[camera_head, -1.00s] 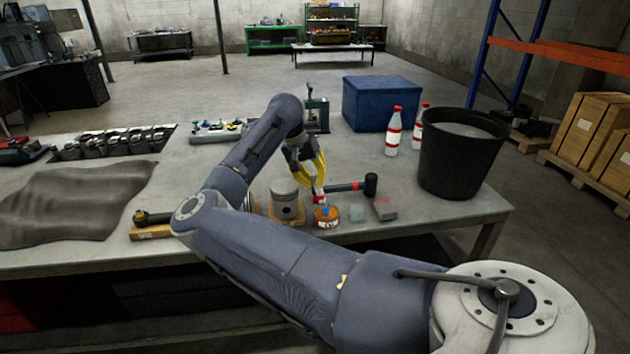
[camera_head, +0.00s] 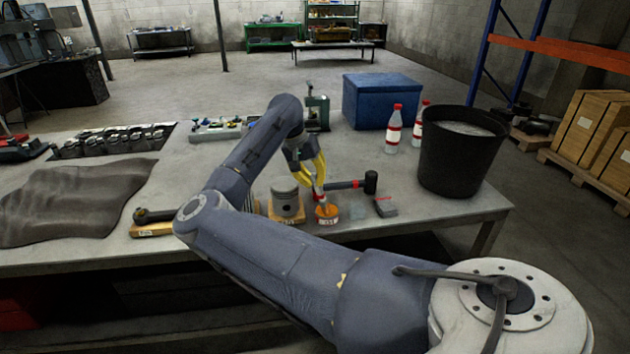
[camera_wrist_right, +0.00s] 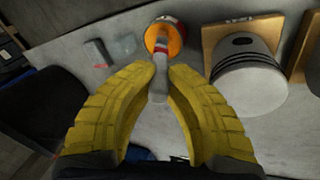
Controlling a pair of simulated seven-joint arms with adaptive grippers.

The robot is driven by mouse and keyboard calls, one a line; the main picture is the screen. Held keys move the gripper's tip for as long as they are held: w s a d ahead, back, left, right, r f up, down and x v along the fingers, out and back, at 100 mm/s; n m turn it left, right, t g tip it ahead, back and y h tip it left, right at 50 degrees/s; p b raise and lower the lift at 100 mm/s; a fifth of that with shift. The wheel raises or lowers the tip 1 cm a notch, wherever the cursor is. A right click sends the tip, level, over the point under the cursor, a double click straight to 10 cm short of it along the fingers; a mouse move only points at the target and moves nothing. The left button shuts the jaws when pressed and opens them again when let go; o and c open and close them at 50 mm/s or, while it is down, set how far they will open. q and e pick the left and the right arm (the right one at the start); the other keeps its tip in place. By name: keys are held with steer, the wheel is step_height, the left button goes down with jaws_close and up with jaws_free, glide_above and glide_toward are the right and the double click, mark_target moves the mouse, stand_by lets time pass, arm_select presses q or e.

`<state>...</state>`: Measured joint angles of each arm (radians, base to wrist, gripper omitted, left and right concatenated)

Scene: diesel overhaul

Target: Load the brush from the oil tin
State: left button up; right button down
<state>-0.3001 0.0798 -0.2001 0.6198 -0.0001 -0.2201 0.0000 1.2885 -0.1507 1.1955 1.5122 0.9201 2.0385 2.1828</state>
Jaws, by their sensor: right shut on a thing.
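The oil tin (camera_head: 326,212) is a small round tin with orange contents and a white and red side. It stands near the front edge of the bench. My right gripper (camera_head: 319,186), with yellow fingers, is shut on the brush (camera_wrist_right: 160,78) above the tin. The brush has a grey handle and a red and white band. In the right wrist view its lower end overlaps the orange opening of the tin (camera_wrist_right: 176,37); the bristles are hidden there. My left gripper is in neither view.
A piston (camera_head: 286,203) on a wooden block stands just left of the tin. A hammer (camera_head: 352,184) lies behind it. A grey block (camera_head: 385,207) and a pale translucent block (camera_head: 357,213) lie right. A black bucket (camera_head: 460,155) stands farther right.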

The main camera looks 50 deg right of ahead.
steer(key=shift+r, duration=3.55)
